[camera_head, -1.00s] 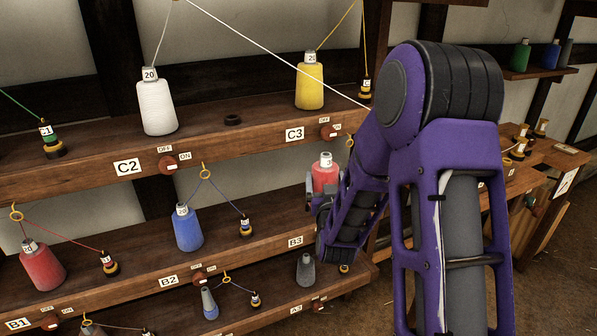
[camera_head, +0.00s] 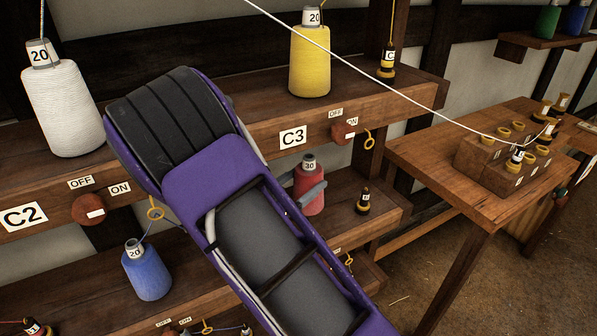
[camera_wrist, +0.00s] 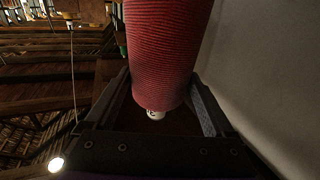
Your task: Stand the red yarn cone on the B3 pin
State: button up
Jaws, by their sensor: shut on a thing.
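The red yarn cone (camera_head: 312,203) is upright above or on the middle shelf board (camera_head: 338,226), under the C3 label. Its white top reads 30. My gripper (camera_head: 309,190) is shut on it, with a grey finger on each side. In the wrist view, the red cone (camera_wrist: 168,50) fills the space between the fingers (camera_wrist: 160,105). The B3 pin is not visible, and my arm hides the B3 label. I cannot tell whether the cone's base touches the board.
A black-and-yellow bobbin (camera_head: 363,201) stands just right of the cone. The upper shelf board (camera_head: 240,125) carries a yellow cone (camera_head: 310,62) and a white cone (camera_head: 64,108). A blue cone (camera_head: 147,270) stands lower left. A white cord crosses to the table (camera_head: 440,160).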

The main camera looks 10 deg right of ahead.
jog(key=shift+a+f+g, duration=0.1)
jog(key=shift+a+g, duration=0.05)
jog(key=shift+g, duration=0.15)
jog(key=shift+f+b, duration=2.35)
jog(key=shift+f, duration=0.5)
jog(key=shift+f, duration=0.4)
jog(key=shift+r, duration=0.2)
jog(key=shift+r+p, duration=0.6)
jog(key=shift+p, duration=0.05)
jog(key=shift+f+b, duration=0.3)
jog(key=shift+f, duration=0.25)
dwell(0.9)
jog(key=shift+r+p, duration=0.45)
jog(key=shift+r, duration=0.05)
